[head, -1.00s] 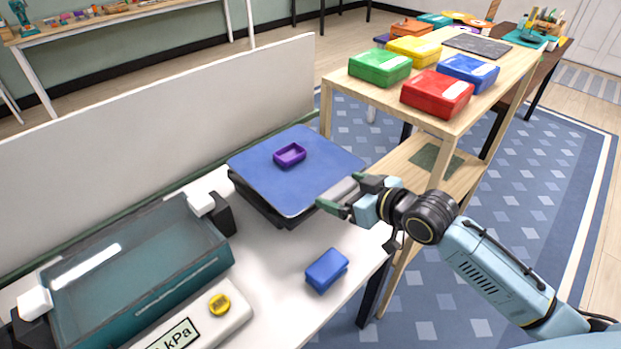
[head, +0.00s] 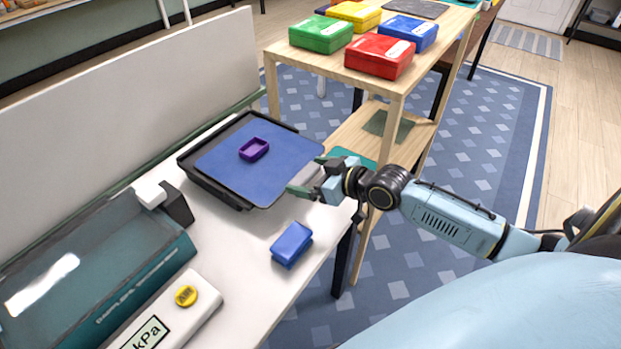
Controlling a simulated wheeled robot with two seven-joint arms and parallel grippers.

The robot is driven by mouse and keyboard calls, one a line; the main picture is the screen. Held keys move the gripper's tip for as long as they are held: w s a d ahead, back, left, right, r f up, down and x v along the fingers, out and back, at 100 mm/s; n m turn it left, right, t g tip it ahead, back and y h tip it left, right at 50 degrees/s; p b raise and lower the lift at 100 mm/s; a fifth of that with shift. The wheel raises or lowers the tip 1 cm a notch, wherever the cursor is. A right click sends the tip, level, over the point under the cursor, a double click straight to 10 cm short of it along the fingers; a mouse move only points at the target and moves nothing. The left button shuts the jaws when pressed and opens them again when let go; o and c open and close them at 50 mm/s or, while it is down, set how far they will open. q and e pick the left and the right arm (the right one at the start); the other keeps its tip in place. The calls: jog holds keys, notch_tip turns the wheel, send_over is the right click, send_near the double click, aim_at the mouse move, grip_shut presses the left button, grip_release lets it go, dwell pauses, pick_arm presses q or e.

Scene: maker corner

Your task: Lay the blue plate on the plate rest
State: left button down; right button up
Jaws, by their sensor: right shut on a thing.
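The blue plate (head: 228,165) is a flat square sheet with a small purple tray (head: 254,149) on top of it. It lies over the black plate rest (head: 205,183) on the white table, whose dark rim shows along the left and back sides. The plate's right corner reaches toward or past the rest's edge. I cannot tell whether it touches the rest all over. My right gripper (head: 308,187) is shut on the plate's right edge, partly hiding that side. My left gripper is out of view.
A blue box (head: 291,244) lies on the white table (head: 232,255) in front of the rest. A teal glass-topped case (head: 95,265) and a kPa gauge with a yellow knob (head: 186,296) stand at left. A wooden shelf (head: 395,95) with coloured boxes stands behind my right arm.

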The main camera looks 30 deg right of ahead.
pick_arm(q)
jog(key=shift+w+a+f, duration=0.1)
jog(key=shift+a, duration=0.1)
pick_arm(e)
jog(key=shift+f, duration=0.2)
jog(key=o, duration=0.8)
jog(key=shift+f, duration=0.15)
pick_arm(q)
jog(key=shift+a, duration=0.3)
pick_arm(e)
jog(key=shift+o, duration=0.5)
jog(key=shift+r, duration=0.25)
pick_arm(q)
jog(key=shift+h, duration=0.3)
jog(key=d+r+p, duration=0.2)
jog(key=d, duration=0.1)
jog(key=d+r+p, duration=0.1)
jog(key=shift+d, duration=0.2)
pick_arm(e)
jog(key=v, duration=1.2)
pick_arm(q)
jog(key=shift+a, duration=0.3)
pick_arm(e)
jog(key=shift+f, duration=0.15)
